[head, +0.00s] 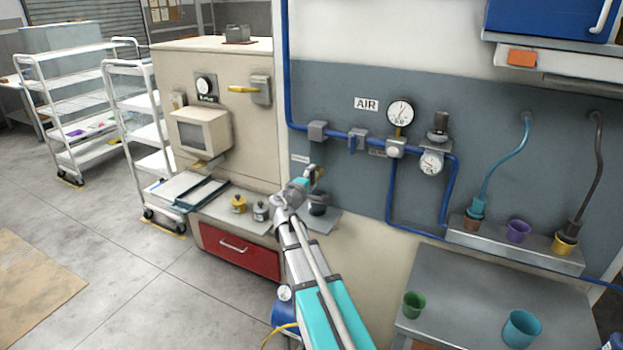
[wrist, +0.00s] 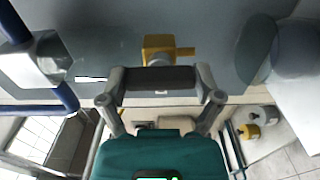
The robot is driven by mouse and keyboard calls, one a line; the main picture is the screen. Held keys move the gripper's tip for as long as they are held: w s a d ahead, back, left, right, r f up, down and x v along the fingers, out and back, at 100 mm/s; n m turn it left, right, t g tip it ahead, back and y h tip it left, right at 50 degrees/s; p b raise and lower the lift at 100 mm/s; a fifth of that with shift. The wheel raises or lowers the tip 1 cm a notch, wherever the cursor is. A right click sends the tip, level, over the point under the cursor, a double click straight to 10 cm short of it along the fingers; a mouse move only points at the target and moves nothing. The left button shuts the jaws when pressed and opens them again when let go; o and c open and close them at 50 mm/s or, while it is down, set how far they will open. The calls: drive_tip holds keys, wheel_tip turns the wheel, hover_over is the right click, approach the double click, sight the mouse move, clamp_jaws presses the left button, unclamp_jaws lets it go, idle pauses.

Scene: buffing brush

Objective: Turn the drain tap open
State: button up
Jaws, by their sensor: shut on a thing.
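The drain tap (head: 319,172) is a small yellow fitting on the grey wall panel, beside a small white label (head: 300,158). In the wrist view its yellow body (wrist: 158,45) sits just beyond the fingers, with a short yellow stub pointing right. My gripper (head: 310,181) is at the tap and partly hides it in the head view. In the wrist view my gripper (wrist: 160,80) has a dark grey bar spanning between its two fingers, right against the yellow body. It appears to be the tap's handle. How far it is turned cannot be told.
A blue air pipe (head: 335,131) with valves and gauges (head: 400,113) runs above and right of the tap. A dark pot (head: 318,207) stands on a small shelf below the gripper. A beige cabinet (head: 215,130) stands left; a bench (head: 480,270) stands right.

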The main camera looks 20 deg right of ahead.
drive_tip(key=o, duration=0.9)
drive_tip(key=v, duration=1.2)
